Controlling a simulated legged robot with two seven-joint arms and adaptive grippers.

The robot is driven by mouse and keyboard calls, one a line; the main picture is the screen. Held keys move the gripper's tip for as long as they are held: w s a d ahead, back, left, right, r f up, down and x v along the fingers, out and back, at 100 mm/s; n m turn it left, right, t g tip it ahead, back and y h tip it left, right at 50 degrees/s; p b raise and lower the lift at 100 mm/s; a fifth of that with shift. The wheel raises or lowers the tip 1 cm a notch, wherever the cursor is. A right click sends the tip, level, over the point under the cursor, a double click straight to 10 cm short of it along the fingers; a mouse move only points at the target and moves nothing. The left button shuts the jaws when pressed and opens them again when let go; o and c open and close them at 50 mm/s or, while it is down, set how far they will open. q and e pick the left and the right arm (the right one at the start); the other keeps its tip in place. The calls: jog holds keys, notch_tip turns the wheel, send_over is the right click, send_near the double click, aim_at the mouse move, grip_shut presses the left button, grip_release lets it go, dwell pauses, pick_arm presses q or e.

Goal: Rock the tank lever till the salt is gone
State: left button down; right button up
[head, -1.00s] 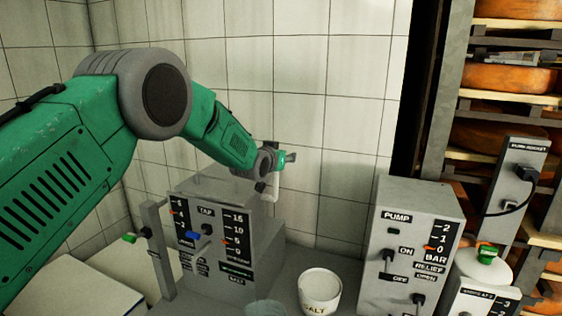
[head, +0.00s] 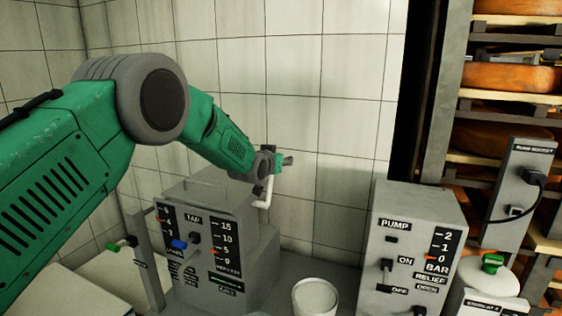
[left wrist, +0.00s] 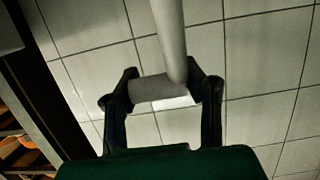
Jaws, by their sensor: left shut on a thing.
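The grey tank (head: 262,248) stands at the lower middle of the head view, with a TAP label and scales on its front. An orange marker on its right-hand scale sits near the 5. A pale bent lever (head: 263,198) rises behind the tank. My left gripper (head: 270,163) is at the lever's top. In the left wrist view its two dark fingers (left wrist: 164,90) are closed on the lever's grey crossbar (left wrist: 152,88), one at each end. The lever's shaft runs up from the crossbar there. My right gripper is not in view.
A white tub (head: 316,297) stands right of the tank. A grey PUMP box (head: 408,265) with switches is further right, beside a green-topped white container (head: 488,272). A socket post (head: 516,200) and shelves of cheese wheels (head: 514,85) are at far right. A tiled wall is behind.

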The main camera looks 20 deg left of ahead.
pick_arm(q)
jog(key=shift+d+r, duration=0.1)
jog(key=shift+r, duration=0.05)
jog(key=c, duration=1)
grip_release()
jog(key=shift+o, duration=0.2)
jog(key=shift+w, duration=0.1)
jog(key=v, duration=1.1)
jog(key=shift+s, duration=0.5)
